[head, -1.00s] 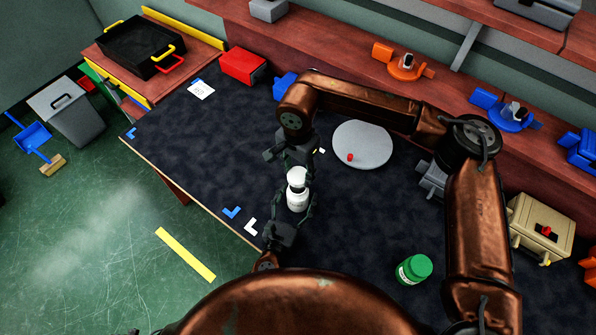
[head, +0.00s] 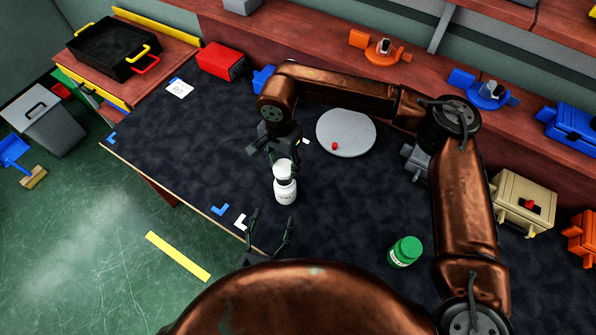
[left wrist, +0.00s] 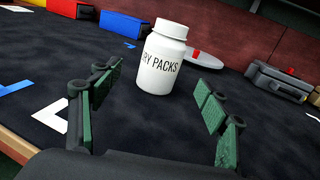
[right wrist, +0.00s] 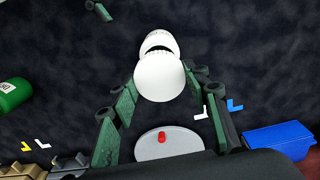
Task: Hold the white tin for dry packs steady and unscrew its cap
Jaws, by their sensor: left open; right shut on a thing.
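The white tin for dry packs (head: 286,192) stands upright on the dark table; its lettering shows in the left wrist view (left wrist: 160,68). My right gripper (head: 281,158) is above it, shut on the white cap (right wrist: 160,80). A dark gap shows between cap and tin body (right wrist: 158,40), and no right fingers show at the tin's neck in the left wrist view, so the cap appears lifted clear. My left gripper (head: 272,217) is open and empty on the near side of the tin, its fingers apart and not touching it.
A green jar (head: 405,252) stands at the near right. A grey round plate with a red knob (head: 347,133) lies behind the tin. Red (head: 220,61) and blue boxes line the back, with a shelf behind. Table left of the tin is mostly clear.

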